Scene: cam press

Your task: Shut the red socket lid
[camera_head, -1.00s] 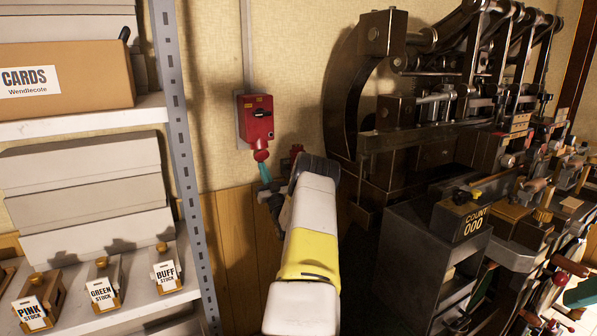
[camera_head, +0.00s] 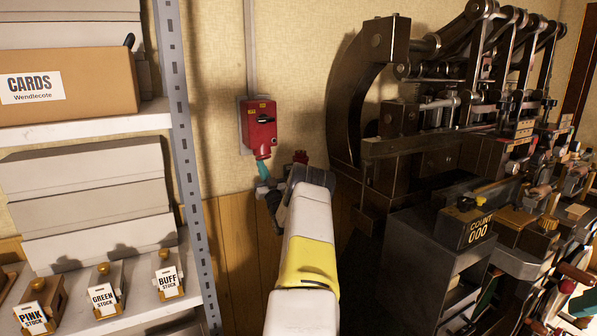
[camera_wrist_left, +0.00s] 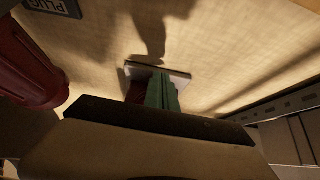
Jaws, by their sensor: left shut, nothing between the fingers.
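The red socket box (camera_head: 259,124) with a black switch is fixed to the wall on a grey plate. A small red part, which looks like its lid (camera_head: 263,154), shows at the box's underside; its exact angle is hard to tell. My left gripper (camera_head: 263,170) is shut and empty, its teal fingertips just under that part, touching or nearly so. In the left wrist view the shut teal fingers (camera_wrist_left: 161,92) point up toward the wall plate (camera_wrist_left: 175,72) and cover most of the red socket (camera_wrist_left: 137,92). My right gripper is out of view.
A red plug-like body (camera_wrist_left: 25,68) sits right of my fingers in the head view (camera_head: 300,157), near a PLUG label (camera_wrist_left: 52,7). A metal shelf (camera_head: 186,150) stands left. A large dark press (camera_head: 400,150) fills the right.

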